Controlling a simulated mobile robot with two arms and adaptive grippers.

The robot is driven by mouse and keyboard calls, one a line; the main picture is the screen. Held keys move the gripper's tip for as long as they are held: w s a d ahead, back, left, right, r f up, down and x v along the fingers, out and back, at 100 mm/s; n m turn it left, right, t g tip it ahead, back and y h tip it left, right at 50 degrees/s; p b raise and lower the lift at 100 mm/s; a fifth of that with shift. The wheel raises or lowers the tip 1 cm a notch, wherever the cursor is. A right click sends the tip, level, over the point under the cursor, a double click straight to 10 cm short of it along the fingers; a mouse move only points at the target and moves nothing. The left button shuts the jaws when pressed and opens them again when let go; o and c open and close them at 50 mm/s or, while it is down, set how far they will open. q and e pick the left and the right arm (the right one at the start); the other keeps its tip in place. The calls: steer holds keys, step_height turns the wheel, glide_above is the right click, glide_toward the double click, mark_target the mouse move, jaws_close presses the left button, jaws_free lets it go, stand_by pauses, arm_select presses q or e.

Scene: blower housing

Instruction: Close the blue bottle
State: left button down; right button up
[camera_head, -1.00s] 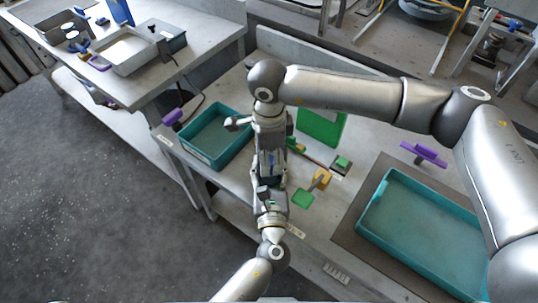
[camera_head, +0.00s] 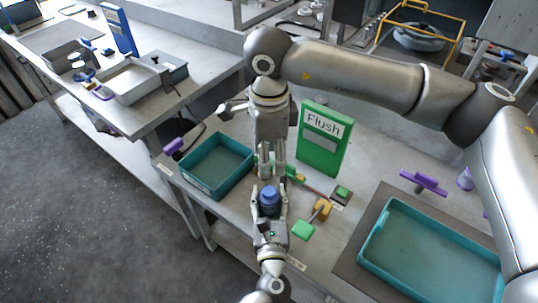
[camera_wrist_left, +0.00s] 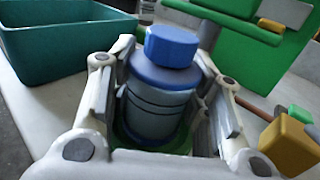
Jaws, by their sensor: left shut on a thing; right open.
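The blue bottle (camera_head: 269,204) stands upright near the front middle of the table, with a blue top. In the left wrist view its grey-blue body (camera_wrist_left: 155,108) sits between my left fingers, and a blue cap (camera_wrist_left: 172,46) sits on its blue shoulder. I cannot tell whether the cap is fully tight. My left gripper (camera_head: 269,207) is shut around the bottle's body from the front. My right gripper (camera_head: 271,172) points down from above, open and empty, with its fingertips just above or behind the bottle's top.
A teal bin (camera_head: 217,167) stands left of the grippers. A green "Flush" board (camera_head: 322,140) stands behind right. A yellow-orange block (camera_head: 322,208) and a green block (camera_head: 303,230) lie close right. A large teal tray (camera_head: 430,250) is on the right, near a purple piece (camera_head: 424,183).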

arm_select(q)
steer(key=c, duration=0.7)
jaws_free()
steer(key=s, duration=1.2)
steer(key=shift+d, duration=0.25)
